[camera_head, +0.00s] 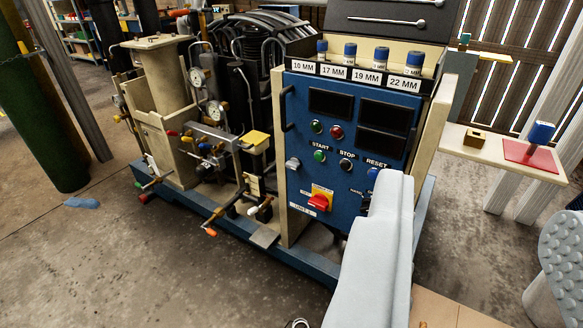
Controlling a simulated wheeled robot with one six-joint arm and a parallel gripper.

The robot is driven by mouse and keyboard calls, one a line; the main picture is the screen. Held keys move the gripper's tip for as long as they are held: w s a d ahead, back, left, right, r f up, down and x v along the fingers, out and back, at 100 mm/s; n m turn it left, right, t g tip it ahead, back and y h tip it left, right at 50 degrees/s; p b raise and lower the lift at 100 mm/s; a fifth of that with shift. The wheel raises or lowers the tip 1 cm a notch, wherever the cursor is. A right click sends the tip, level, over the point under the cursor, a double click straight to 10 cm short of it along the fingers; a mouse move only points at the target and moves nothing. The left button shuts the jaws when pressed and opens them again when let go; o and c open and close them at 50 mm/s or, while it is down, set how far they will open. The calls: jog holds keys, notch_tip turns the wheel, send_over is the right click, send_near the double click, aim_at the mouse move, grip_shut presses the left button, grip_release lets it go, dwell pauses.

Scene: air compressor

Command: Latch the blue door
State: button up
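The blue door (345,120) is the front panel of the compressor, with dark displays, several buttons and a red-and-yellow rotary switch (319,201). It looks shut or nearly shut against its beige frame; I cannot tell whether there is a small gap. A dark upright handle (285,108) is at its upper left edge. A small grey knob (293,163), possibly the latch, sits below it on the left edge. A pale grey part of my arm covers the door's lower right corner. My gripper's fingers are not visible.
Blue-capped sockets (382,57) stand on a shelf above the door, labelled 10 to 22 MM. Pipes, gauges and valves (215,145) crowd the left. A side shelf (498,153) holds a red plate at right. The concrete floor (130,260) in front is mostly clear.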

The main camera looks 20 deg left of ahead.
aim_at(291, 168)
jog(key=shift+w, duration=0.1)
jog(key=w+a+f+m+y, duration=0.1)
jog(key=w+a+f+m, duration=0.3)
jog(key=w, duration=0.5)
jog(key=w+a+f+m, duration=0.35)
jog(key=w+a, duration=0.25)
jog(key=w, duration=0.3)
jog(key=w+a+f+m+y, duration=0.1)
jog(key=w+a+f+m, duration=0.3)
jog(key=w, duration=0.6)
jog(key=w+a+f+m+h, duration=0.25)
jog(key=a+f, duration=0.35)
jog(key=f, duration=0.4)
jog(key=w+a+f+m+h, duration=0.1)
jog(key=w+a+f+m, duration=0.15)
jog(key=a+f, duration=0.55)
jog(key=w+a+f+m+h, duration=0.15)
jog(key=a+f+m, duration=0.25)
jog(key=f, duration=0.8)
jog(key=shift+n, duration=0.25)
jog(key=w+d, duration=0.1)
jog(key=w, duration=0.4)
jog(key=w+d, duration=0.1)
jog(key=w, duration=0.5)
jog(key=w+d, duration=0.1)
jog(key=w, duration=0.5)
jog(key=shift+d+f, duration=0.1)
jog(key=shift+d, duration=0.2)
jog(key=shift+c, duration=0.4)
grip_shut()
